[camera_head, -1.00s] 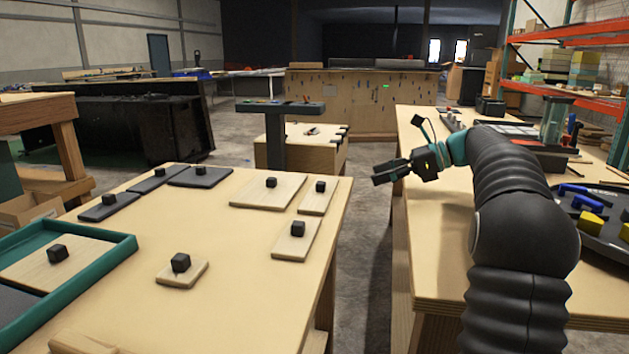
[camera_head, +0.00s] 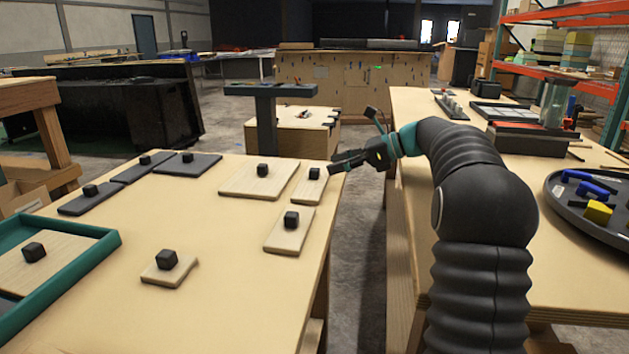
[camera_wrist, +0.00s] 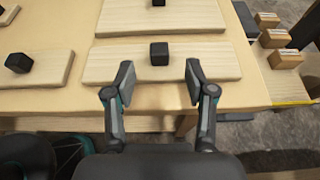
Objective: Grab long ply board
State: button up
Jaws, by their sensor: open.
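Two narrow pale ply boards, each with a black cube knob, lie near the right edge of the left table: a far one (camera_head: 306,192) and a nearer one (camera_head: 284,240). I cannot tell for sure which is the long ply board. My gripper (camera_head: 338,164) is open and empty, just right of the far narrow board. In the wrist view, the open fingers (camera_wrist: 160,78) point at that board (camera_wrist: 110,65), its knob (camera_wrist: 159,53) centred beyond the fingertips. The other narrow board (camera_wrist: 48,66) shows at the left.
A wide ply board (camera_head: 245,182) lies just left of the far narrow board. A small ply board (camera_head: 155,270), several dark boards and a teal-rimmed tray (camera_head: 100,248) share the table. A right workbench (camera_head: 408,150) stands across a floor gap.

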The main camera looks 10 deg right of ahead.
aim_at(317, 169)
jog(key=shift+x, duration=2.65)
jog(key=shift+r, duration=0.1)
grip_shut()
